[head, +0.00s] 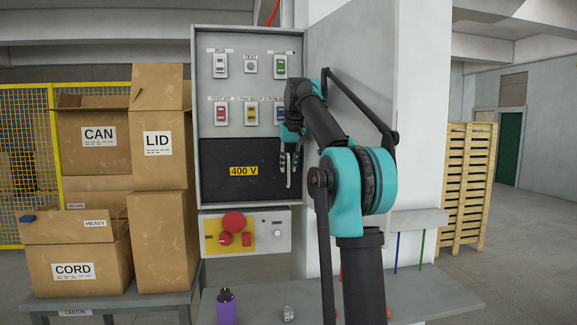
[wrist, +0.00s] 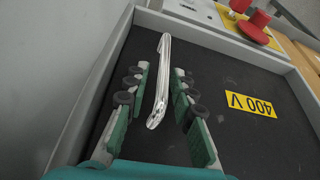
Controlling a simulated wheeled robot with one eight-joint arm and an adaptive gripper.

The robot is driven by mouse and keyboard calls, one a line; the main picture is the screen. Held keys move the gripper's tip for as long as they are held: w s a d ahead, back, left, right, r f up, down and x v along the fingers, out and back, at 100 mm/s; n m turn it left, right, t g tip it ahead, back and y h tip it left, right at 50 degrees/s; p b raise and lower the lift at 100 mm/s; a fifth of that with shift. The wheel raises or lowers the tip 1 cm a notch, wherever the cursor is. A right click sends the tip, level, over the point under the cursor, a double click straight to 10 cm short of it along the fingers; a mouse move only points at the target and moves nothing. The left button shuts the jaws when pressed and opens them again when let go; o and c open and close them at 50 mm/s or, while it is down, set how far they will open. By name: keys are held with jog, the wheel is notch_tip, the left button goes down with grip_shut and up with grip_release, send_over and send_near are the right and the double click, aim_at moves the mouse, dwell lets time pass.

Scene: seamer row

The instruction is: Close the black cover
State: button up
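The black cover (head: 225,185) with a yellow 400 V label fills the lower part of the grey cabinet; it also shows in the wrist view (wrist: 230,75). I cannot tell whether it stands slightly ajar. A pale metal bar handle (wrist: 160,85) runs along the cover near its side edge. My gripper (head: 289,155) is at the cover's right side in the head view. In the wrist view my gripper (wrist: 161,72) is open, one finger on each side of the handle, with gaps to both. The gripper partly hides the handle in the head view.
Labelled switches (head: 221,112) sit above the cover. A control box with a red emergency button (head: 234,222) is below. A shelf (head: 435,292) holds a purple bottle (head: 226,307). Cardboard boxes (head: 160,240) are stacked left, and a white column (head: 420,110) stands right.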

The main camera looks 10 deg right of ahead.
jog(key=shift+s, duration=0.1)
jog(key=v, duration=1.2)
dwell(0.6)
